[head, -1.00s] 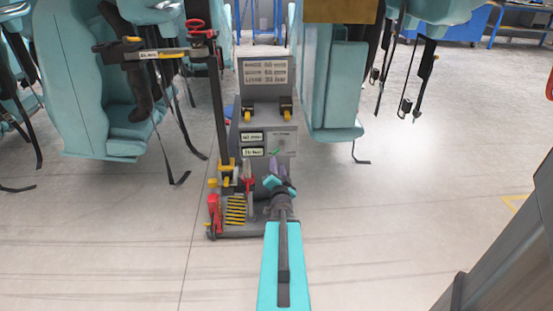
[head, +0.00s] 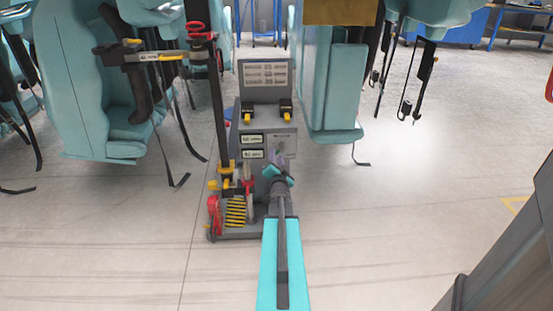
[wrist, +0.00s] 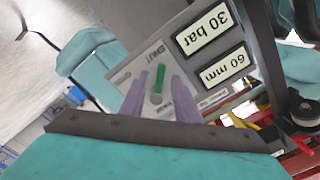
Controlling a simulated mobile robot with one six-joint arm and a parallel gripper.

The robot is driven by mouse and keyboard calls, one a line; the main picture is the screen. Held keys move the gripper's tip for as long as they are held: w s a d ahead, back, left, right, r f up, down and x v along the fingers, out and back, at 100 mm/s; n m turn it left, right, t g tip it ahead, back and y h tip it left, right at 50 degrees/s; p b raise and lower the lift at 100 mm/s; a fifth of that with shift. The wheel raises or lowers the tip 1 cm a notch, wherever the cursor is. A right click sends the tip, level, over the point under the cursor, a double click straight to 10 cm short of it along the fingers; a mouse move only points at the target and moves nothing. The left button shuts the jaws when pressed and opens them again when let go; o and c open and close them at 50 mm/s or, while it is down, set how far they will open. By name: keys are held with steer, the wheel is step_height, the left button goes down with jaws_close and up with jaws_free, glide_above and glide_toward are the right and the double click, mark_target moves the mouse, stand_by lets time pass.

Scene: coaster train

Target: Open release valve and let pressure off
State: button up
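The release valve is a short green lever (wrist: 159,80) on the grey sloped panel (wrist: 128,72) of the machine. In the wrist view the two purple fingers of my gripper (wrist: 160,88) stand apart, one on each side of the lever. I cannot tell whether they touch it. Beside it are two displays, upside down in this view, reading "30 bar" (wrist: 203,30) and "60 mm" (wrist: 224,67). In the head view my gripper (head: 279,160) is at the lower right of the panel and hides most of the lever.
The grey wheeled machine (head: 266,115) has a dark upright post (head: 219,110) with a side arm, a yellow spring and red parts on its left. Teal seats (head: 85,90) with hanging straps flank it.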

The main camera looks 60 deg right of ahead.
jaws_close()
